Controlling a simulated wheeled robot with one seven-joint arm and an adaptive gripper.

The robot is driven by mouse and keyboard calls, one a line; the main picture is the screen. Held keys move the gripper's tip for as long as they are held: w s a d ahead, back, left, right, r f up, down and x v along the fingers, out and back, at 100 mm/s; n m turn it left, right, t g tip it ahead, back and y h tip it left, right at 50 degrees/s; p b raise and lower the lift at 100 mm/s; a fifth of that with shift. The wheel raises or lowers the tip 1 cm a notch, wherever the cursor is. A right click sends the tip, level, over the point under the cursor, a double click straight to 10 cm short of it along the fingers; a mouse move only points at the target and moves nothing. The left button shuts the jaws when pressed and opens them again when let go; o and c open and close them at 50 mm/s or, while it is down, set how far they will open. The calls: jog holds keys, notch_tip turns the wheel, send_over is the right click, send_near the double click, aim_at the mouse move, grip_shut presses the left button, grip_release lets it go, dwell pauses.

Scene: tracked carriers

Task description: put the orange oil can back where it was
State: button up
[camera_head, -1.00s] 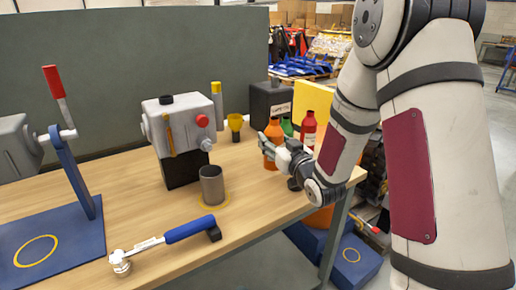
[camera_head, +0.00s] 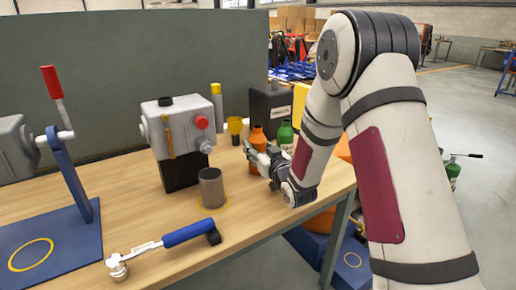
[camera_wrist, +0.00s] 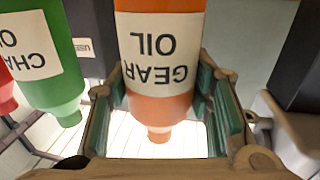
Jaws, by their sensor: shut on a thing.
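The orange oil can (camera_head: 258,139) is at the back right of the bench, held upright in my gripper (camera_head: 257,156). In the wrist view the orange can (camera_wrist: 160,20), labelled "GEAR OIL", appears inverted between the two green finger pads. My gripper (camera_wrist: 170,105) is shut around it.
A red bottle (camera_wrist: 6,90) stands beyond the green one. A dark canister (camera_head: 270,104) is behind the can. The bench front centre (camera_head: 262,205) is clear.

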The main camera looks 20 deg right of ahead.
jog(key=o, duration=1.4)
jog(key=shift+f, duration=0.15)
jog(key=shift+c, duration=0.2)
